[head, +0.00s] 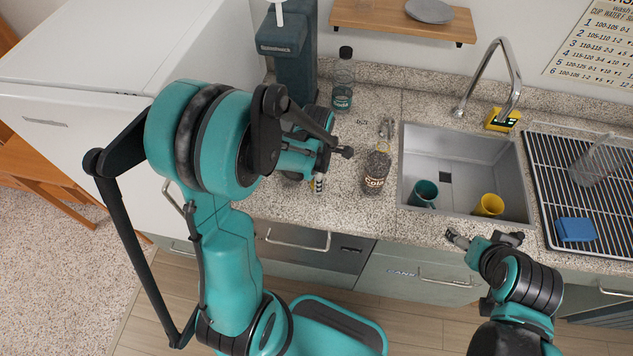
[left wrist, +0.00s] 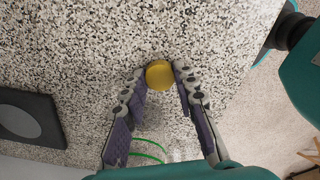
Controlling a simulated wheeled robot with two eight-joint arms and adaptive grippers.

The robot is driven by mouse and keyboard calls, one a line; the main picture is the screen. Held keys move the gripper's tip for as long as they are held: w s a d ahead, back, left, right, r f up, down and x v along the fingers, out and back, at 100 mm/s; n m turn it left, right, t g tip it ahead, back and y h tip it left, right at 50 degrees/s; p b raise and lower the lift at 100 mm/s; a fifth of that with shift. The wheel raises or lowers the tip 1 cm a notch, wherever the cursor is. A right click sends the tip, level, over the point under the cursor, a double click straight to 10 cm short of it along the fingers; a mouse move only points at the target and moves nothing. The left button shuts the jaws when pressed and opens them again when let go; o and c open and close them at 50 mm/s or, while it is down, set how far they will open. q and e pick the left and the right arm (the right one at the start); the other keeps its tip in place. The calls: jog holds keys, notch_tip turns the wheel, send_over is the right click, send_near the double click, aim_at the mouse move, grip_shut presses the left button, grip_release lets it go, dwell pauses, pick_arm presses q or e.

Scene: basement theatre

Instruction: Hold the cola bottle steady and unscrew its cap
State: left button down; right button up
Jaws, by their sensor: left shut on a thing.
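The cola bottle (head: 375,172) stands upright on the speckled counter, left of the sink, with dark contents and a "Cola" label. Its neck is small and pale here, and I make out no yellow cap on it. My left gripper (head: 317,184) is left of the bottle, apart from it and partly hidden by its own arm. In the left wrist view the left gripper (left wrist: 160,76) is shut on a round yellow cap (left wrist: 159,75), held between the fingertips above the counter. My right gripper (head: 486,239) is empty, fingers spread, in front of the sink.
The sink (head: 460,160) holds a teal cup (head: 424,193) and a yellow cup (head: 489,205). A dark-capped bottle (head: 343,82) and a dark machine (head: 290,55) stand behind. A drying rack (head: 550,165) with a blue sponge (head: 576,230) is at right.

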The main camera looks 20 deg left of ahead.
pick_arm(q)
jog(key=shift+f, duration=0.15)
jog(key=c, duration=1.2)
grip_release()
